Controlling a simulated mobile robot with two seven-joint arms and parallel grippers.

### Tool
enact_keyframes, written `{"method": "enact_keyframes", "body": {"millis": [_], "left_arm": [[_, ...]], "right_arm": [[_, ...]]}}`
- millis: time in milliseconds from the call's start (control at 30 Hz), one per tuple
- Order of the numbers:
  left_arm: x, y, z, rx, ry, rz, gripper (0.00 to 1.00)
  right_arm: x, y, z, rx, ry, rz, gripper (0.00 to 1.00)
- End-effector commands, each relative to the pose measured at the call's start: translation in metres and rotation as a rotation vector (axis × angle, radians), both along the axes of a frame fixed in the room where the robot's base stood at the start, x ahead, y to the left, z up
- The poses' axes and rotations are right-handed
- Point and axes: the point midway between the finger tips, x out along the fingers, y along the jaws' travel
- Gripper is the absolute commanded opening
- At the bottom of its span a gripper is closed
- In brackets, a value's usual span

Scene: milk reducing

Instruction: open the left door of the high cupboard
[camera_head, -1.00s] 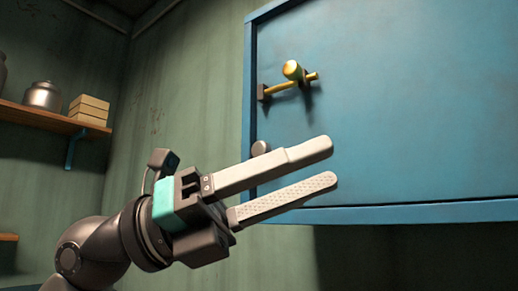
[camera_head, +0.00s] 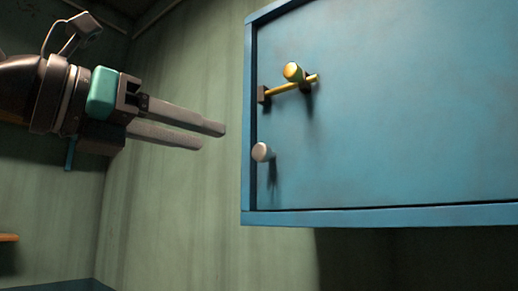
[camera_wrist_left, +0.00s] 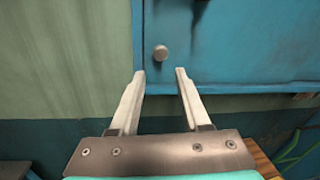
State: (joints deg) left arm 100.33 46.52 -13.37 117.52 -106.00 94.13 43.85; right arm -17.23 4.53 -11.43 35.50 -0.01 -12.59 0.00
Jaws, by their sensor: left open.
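The high blue cupboard (camera_head: 400,217) hangs on the wall at the right in the head view. Its door (camera_head: 420,120) looks shut in its frame. A yellow bar with a round knob, the latch (camera_head: 293,72), sits near the door's left edge. A small pale round knob (camera_head: 262,152) is below it; it also shows in the left wrist view (camera_wrist_left: 160,52), ahead of the fingers. My left gripper (camera_head: 212,136) is open and empty, left of the cupboard and touching nothing. In the wrist view its fingertips (camera_wrist_left: 160,73) lie just below the knob. My right gripper is not in view.
A green wall (camera_head: 180,200) fills the space left of the cupboard and is clear below my arm. A wooden shelf end (camera_head: 8,238) shows at the far left. A blue frame edge (camera_head: 246,120) borders the door's left side.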

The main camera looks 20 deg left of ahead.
Motion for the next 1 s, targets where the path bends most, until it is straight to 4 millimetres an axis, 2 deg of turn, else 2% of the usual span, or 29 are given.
{"method": "enact_keyframes", "body": {"millis": [33,300,500,700,1000], "left_arm": [[0.011,-0.007,0.000,0.001,0.005,-0.006,0.47],[0.063,-0.034,0.000,0.002,0.004,-0.006,0.47],[0.092,-0.048,0.001,0.001,0.003,-0.005,0.47],[0.105,-0.055,0.000,0.001,0.000,-0.004,0.47],[0.107,-0.055,0.000,0.002,0.000,-0.003,0.46]], "right_arm": [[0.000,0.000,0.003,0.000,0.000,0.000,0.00],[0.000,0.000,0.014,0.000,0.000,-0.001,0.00],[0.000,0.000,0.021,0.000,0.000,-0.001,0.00],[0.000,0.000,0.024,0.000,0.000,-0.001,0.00],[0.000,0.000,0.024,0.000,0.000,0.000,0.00]]}}
